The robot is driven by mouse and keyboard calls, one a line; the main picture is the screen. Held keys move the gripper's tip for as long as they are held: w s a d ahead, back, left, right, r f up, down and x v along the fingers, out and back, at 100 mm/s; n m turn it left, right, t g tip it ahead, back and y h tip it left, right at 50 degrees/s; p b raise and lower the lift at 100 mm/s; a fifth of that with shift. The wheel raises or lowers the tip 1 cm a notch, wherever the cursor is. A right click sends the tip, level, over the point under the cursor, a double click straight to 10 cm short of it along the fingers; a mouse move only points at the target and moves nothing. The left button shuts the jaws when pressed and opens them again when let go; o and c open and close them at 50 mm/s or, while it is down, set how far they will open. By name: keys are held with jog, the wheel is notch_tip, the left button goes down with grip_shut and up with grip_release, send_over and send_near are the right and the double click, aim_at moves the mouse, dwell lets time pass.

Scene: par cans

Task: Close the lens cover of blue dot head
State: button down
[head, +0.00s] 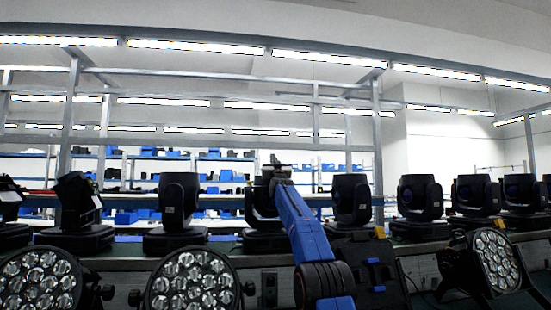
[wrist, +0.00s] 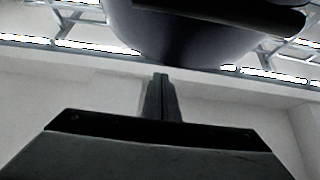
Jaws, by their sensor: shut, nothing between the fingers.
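Several black moving-head lights stand in a row on the bench. My blue arm reaches up to the one near the middle (head: 254,201), and hides part of it. My gripper (head: 276,164) is at the top of that head in the head view. In the wrist view my gripper (wrist: 160,80) is shut and empty, its fingertips just below a large dark rounded body (wrist: 185,35). I cannot tell whether they touch it. No blue dot can be made out on any head, and no lens cover shows clearly.
Other heads stand close by, one to the left (head: 179,200) and one to the right (head: 351,200). Round multi-lens par cans (head: 192,283) sit lower in front, with another at the right (head: 496,260). Shelves with blue bins (head: 222,175) stand behind.

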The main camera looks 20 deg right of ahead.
jog(key=shift+w+d+f, duration=0.1)
jog(key=shift+w+d, duration=0.15)
jog(key=shift+w, duration=0.1)
jog(key=shift+w+a+f+g+y, duration=0.1)
jog(key=shift+w+f+g+y, duration=0.05)
jog(key=shift+w+g+y, duration=0.3)
jog(key=shift+s+f, duration=0.1)
jog(key=shift+s, duration=0.05)
dwell(0.3)
